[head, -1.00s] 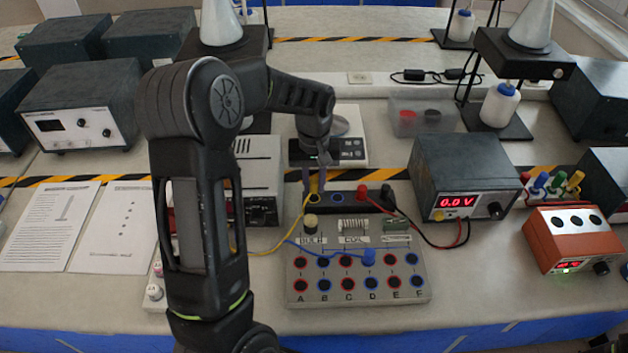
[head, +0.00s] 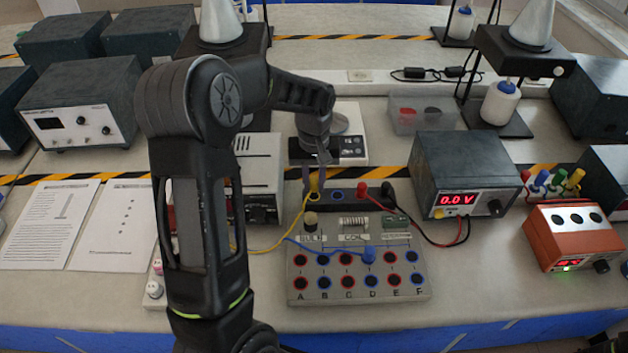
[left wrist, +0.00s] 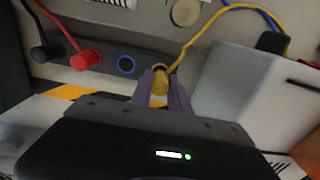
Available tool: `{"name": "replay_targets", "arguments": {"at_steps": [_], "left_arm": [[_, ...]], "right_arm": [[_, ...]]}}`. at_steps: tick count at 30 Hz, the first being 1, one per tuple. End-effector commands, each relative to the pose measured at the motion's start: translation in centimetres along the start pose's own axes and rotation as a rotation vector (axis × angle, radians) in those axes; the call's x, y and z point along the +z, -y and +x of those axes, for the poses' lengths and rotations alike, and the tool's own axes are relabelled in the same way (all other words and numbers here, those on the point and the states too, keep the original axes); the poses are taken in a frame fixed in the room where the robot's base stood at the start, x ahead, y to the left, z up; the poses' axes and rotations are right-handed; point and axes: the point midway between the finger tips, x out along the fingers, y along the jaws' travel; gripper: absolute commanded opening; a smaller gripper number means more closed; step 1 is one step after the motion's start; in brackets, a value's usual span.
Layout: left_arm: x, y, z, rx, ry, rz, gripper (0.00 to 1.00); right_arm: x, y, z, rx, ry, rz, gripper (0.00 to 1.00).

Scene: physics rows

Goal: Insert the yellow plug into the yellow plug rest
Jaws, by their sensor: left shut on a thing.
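The yellow plug (head: 314,184), with its yellow cable, is held between the fingers of my left gripper (head: 316,178). It is at the left end of the black plug rest bar (head: 355,199), at the yellow-ringed place. In the left wrist view the yellow plug (left wrist: 160,83) sits between the two fingertips (left wrist: 161,92), and part of the yellow ring of the yellow plug rest (left wrist: 159,67) shows right behind it. The plug looks lined up with the ring. How deep it sits in the hole is hidden. My right gripper is not in view.
The blue-ringed rest (head: 337,196) beside it is empty. A red plug (head: 362,194) and a black plug (head: 386,189) stand farther right on the bar. The circuit board (head: 358,290) with a blue plug (head: 369,256) lies in front. A power supply (head: 465,172) stands right.

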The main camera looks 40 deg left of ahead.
Motion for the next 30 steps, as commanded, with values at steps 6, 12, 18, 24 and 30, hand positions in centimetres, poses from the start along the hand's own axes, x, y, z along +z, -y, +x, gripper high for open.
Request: {"name": "replay_targets", "arguments": {"at_steps": [6, 12, 18, 24, 30], "left_arm": [[0.00, 0.00, 0.13, 0.000, 0.000, 0.000, 0.00], [0.01, 0.00, 0.36, 0.000, 0.000, 0.000, 0.00], [0.01, 0.01, 0.33, 0.000, 0.000, 0.000, 0.00], [0.01, 0.01, 0.33, 0.000, 0.000, 0.000, 0.00], [0.01, 0.01, 0.57, 0.000, 0.000, 0.000, 0.00]], "right_arm": [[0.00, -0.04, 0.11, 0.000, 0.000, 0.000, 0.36], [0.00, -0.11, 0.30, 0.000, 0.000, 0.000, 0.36], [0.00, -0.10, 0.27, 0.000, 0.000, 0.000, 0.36], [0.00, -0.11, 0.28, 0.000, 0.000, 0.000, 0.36], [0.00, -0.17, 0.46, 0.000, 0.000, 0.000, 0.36]]}}
